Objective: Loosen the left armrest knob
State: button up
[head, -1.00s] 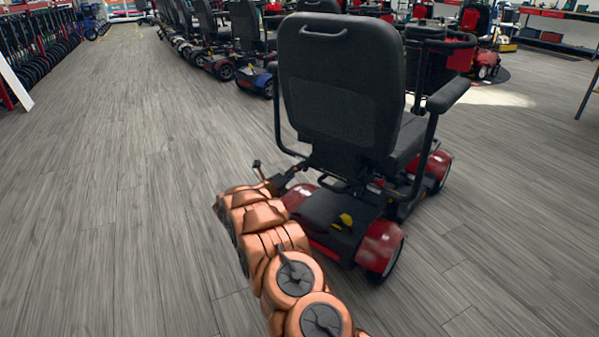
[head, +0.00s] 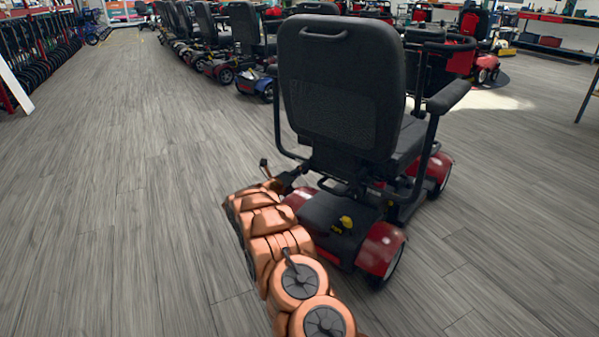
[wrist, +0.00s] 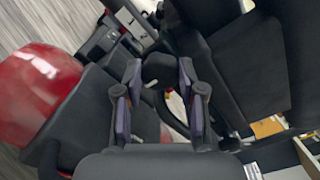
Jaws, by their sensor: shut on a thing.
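A red and black mobility scooter (head: 385,240) stands with its seat back (head: 340,95) toward me. The left armrest knob (wrist: 158,69) is a dark rounded piece in the wrist view, with a small pale lever or stem below it. My gripper (wrist: 160,73) has one finger on each side of the knob and is shut on it. In the head view the gripper's end is small and dark at the scooter's left side, beyond my copper arm, and the knob cannot be made out there.
The other armrest (head: 448,96) sticks out on the right of the seat. A red rear fender (wrist: 38,92) and the seat cushion (wrist: 248,62) are close around the gripper. More scooters (head: 215,45) line the back. Wood floor (head: 110,200) to the left is clear.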

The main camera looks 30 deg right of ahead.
jog(key=c, duration=0.4)
jog(key=shift+o, duration=0.2)
jog(key=shift+r+n+p, duration=0.1)
jog(key=shift+n+p, duration=0.2)
jog(key=shift+p, duration=0.15)
jog(key=n+p, duration=0.3)
jog(key=n, duration=0.4)
jog(key=n+p, duration=0.4)
jog(key=n, duration=0.4)
jog(key=n+p, duration=0.4)
jog(key=n, duration=0.4)
jog(key=shift+s+f, duration=0.1)
jog(key=shift+f, duration=0.25)
jog(key=shift+n, duration=0.3)
jog(key=o, duration=1.1)
